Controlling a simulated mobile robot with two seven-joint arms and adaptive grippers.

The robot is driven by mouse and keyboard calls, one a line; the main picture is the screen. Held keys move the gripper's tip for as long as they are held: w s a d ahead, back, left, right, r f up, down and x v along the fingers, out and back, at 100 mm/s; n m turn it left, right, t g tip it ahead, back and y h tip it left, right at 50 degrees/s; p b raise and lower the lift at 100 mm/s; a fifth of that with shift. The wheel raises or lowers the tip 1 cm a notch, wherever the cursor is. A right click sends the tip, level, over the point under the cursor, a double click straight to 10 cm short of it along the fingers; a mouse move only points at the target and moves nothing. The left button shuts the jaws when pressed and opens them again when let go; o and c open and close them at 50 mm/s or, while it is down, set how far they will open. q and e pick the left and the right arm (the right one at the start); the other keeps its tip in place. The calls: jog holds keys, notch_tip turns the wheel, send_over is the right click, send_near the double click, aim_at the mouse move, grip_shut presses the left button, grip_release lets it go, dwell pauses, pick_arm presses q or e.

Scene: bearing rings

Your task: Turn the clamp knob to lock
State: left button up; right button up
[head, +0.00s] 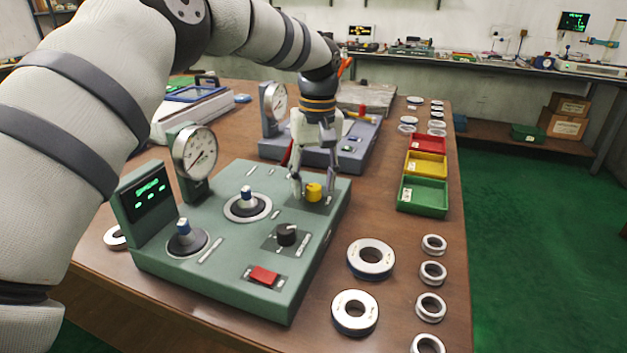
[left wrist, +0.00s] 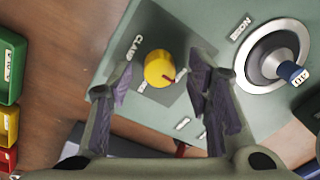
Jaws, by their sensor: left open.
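The clamp knob (head: 314,192) is a small yellow knob on a dark plate at the back right corner of the green test bench (head: 225,262). It also shows in the left wrist view (left wrist: 158,66), with a red pointer mark and a partly hidden label that begins "CLAMP". My left gripper (head: 313,187) points down over the knob with its fingers apart. In the left wrist view, the fingers of my left gripper (left wrist: 160,84) stand on either side of the knob, with a gap visible on each side. My right gripper is not in view.
The green bench carries a black knob (head: 287,234), a red switch (head: 264,275), two spindles and a dial gauge (head: 195,152). Several bearing rings (head: 371,258) lie to its right. Red, yellow and green bins (head: 423,196) stand further back. A second bench (head: 345,155) stands behind.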

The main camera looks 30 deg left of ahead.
pick_arm(q)
jog(key=shift+f, duration=0.35)
grip_shut()
jog(key=shift+r+m, duration=0.15)
jog(key=shift+m, duration=0.15)
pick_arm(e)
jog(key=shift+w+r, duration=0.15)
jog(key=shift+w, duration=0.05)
pick_arm(q)
jog(key=m+p, duration=0.1)
jog(key=m, duration=0.6)
jog(key=shift+m, duration=0.3)
jog(key=m, duration=0.4)
jog(key=shift+p, duration=0.4)
jog(key=m, duration=0.5)
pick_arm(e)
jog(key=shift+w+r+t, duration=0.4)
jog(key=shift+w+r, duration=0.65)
pick_arm(q)
jog(key=shift+m, duration=0.5)
